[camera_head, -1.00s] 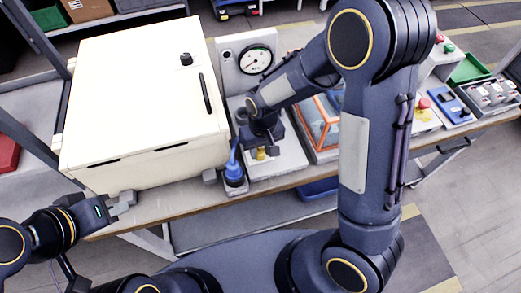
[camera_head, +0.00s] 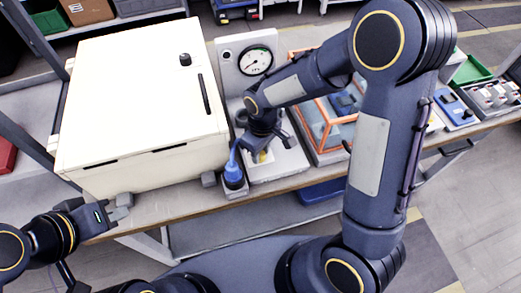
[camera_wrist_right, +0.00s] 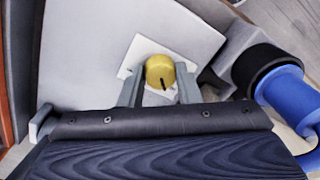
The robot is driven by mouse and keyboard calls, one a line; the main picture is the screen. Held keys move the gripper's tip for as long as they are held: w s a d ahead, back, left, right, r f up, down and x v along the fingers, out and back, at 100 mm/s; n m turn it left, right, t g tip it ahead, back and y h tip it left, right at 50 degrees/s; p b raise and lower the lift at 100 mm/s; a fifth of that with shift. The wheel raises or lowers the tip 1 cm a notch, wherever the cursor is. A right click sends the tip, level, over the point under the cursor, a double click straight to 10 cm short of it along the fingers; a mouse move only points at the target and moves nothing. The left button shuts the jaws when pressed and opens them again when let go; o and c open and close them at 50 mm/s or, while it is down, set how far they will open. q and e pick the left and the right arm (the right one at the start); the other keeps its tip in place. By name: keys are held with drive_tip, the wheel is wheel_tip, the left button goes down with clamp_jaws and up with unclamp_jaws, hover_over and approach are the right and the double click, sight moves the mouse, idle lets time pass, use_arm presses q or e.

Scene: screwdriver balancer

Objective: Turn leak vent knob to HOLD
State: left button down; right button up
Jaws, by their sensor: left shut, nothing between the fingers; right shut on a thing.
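The yellow leak vent knob (camera_wrist_right: 159,68) sits on a white square plate (camera_wrist_right: 134,58) in the right wrist view, and a dark pointer line on it points toward the bottom of the picture. My right gripper (camera_wrist_right: 160,92) is shut on the knob, with one grey finger on each side. In the head view the right gripper (camera_head: 262,151) is over the front of the grey gauge stand (camera_head: 284,166) and mostly hides the knob. No HOLD marking is readable. My left gripper (camera_head: 124,206) is shut and empty by the table's front edge, below the cream cabinet.
The cream cabinet (camera_head: 140,95) fills the table's left. A dial gauge (camera_head: 255,61) stands behind my right gripper. A blue fitting (camera_head: 234,174) is close on its left, and an orange-framed case (camera_head: 325,122) on its right. More devices (camera_head: 490,97) line the right end.

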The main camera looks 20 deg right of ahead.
sight(262, 153)
idle(0.3)
drive_tip(key=o, duration=1)
wheel_tip(262, 153, up, 7)
drive_tip(key=shift+w+d+r, duration=0.1)
drive_tip(key=shift+d+r, duration=0.05)
drive_tip(key=shift+r, duration=0.25)
drive_tip(key=shift+d+r, duration=0.15)
drive_tip(key=s+d+r+m+t+y, duration=0.1)
drive_tip(key=s+d+r+m+t, duration=0.1)
drive_tip(key=s, duration=0.3)
drive_tip(key=s+d+r+m+t+y, duration=0.1)
drive_tip(key=s+d+r+m+t, duration=0.1)
drive_tip(key=s, duration=0.4)
drive_tip(key=s+d+r+m+t+y, duration=0.1)
drive_tip(key=s+d+r+m+t, duration=0.1)
drive_tip(key=s+d+r+m, duration=0.2)
drive_tip(key=shift+s+d+r+m, duration=0.1)
drive_tip(key=shift+s+d+m, duration=0.15)
drive_tip(key=shift+s, duration=0.25)
drive_tip(key=shift+s+d+r+m, duration=0.15)
drive_tip(key=shift+s+m, duration=0.1)
drive_tip(key=shift+s, duration=0.2)
